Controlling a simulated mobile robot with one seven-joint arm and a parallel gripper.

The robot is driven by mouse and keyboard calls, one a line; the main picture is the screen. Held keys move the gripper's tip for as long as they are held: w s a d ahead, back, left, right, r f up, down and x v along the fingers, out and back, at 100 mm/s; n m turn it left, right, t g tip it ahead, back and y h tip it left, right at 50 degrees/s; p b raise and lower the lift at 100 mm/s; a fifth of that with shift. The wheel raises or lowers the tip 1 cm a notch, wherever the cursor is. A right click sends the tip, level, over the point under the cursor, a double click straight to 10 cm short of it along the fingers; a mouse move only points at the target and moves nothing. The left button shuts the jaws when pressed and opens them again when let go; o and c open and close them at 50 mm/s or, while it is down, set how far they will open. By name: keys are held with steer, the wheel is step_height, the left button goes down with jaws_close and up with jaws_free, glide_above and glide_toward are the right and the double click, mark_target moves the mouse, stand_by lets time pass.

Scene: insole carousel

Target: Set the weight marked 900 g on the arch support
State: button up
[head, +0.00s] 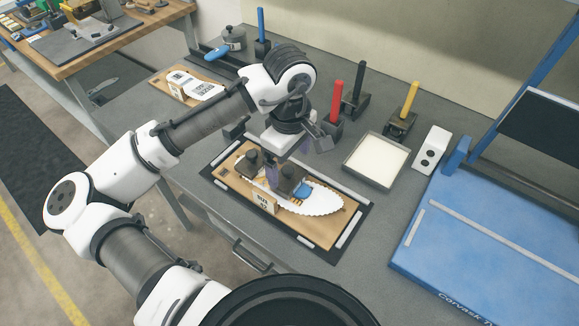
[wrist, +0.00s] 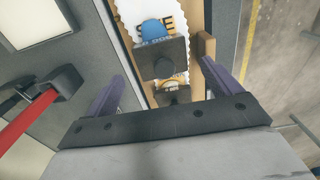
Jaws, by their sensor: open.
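A white scalloped insole (head: 325,200) lies on a wooden board (head: 318,236) in the head view. The blue arch support (head: 303,190) sits on it; it also shows at the top of the wrist view (wrist: 152,27). Two dark weights stand in a row near it: one (wrist: 160,60) right beside the blue support, overlapping it in view, the other (wrist: 172,95) nearer my gripper's palm. Their gram marks are not legible. My gripper (wrist: 163,72) is open, its purple fingers on either side of the weights. I cannot tell whether it touches either weight.
A wooden block (head: 267,198) stands at the board's front edge. Red (head: 337,100), black and yellow (head: 410,98) upright handles stand behind. A white-filled tray (head: 376,160) lies right of the board, and a blue machine base (head: 480,250) fills the right side.

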mark_target(290, 167)
step_height(290, 167, up, 9)
steer(key=shift+b, duration=0.3)
